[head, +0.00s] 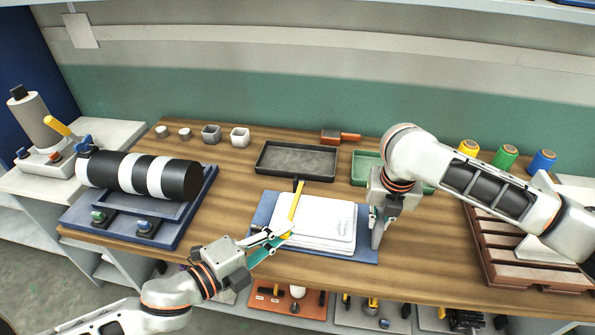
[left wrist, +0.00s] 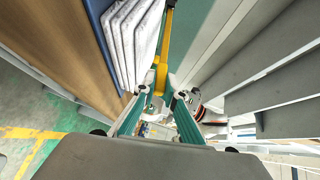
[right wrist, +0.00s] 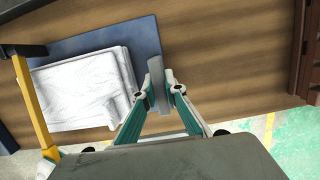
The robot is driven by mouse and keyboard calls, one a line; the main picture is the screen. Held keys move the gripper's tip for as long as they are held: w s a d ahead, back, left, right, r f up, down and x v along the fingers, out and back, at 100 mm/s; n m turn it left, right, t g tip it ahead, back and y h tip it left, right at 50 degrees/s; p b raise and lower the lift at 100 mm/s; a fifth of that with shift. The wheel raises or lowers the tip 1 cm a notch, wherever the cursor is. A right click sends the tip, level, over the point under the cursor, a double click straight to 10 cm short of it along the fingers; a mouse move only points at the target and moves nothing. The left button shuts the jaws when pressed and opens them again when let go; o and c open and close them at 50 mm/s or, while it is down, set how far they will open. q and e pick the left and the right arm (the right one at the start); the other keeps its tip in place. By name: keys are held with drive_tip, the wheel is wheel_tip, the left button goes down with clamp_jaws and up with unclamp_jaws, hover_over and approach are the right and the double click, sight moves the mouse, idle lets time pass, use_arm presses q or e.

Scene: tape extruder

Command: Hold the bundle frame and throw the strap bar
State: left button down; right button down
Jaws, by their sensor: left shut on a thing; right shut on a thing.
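The bundle frame has a flat blue base (head: 366,252) on the table, with a white layered bundle (head: 322,222) lying on it. The yellow strap bar (head: 296,203) slants across the left part of the bundle from a dark mount behind it. My left gripper (head: 284,232) is shut on the bar's near end; the bar (left wrist: 163,62) also shows between its fingers in the left wrist view. My right gripper (head: 377,230) is shut on a grey upright tab (right wrist: 157,86) at the right edge of the blue base, beside the bundle.
A dark tray (head: 297,160) and a green tray (head: 366,168) stand behind the frame. A black-and-white striped roll (head: 140,176) sits on a blue stand at left. A brown slatted rack (head: 505,250) is at right. Shelves with tools lie below the table's front edge.

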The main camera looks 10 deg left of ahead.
use_arm(q)
drive_tip(key=shift+f, duration=0.35)
drive_tip(key=shift+f+t+h, duration=0.3)
drive_tip(key=shift+f+t, duration=0.1)
drive_tip(key=shift+f, duration=0.2)
drive_tip(key=shift+f+m, duration=0.2)
drive_tip(key=shift+m, duration=0.1)
drive_tip(key=shift+s+f, duration=0.1)
drive_tip(key=c, duration=2)
unclamp_jaws()
drive_tip(key=v, duration=0.8)
drive_tip(key=shift+f, duration=0.1)
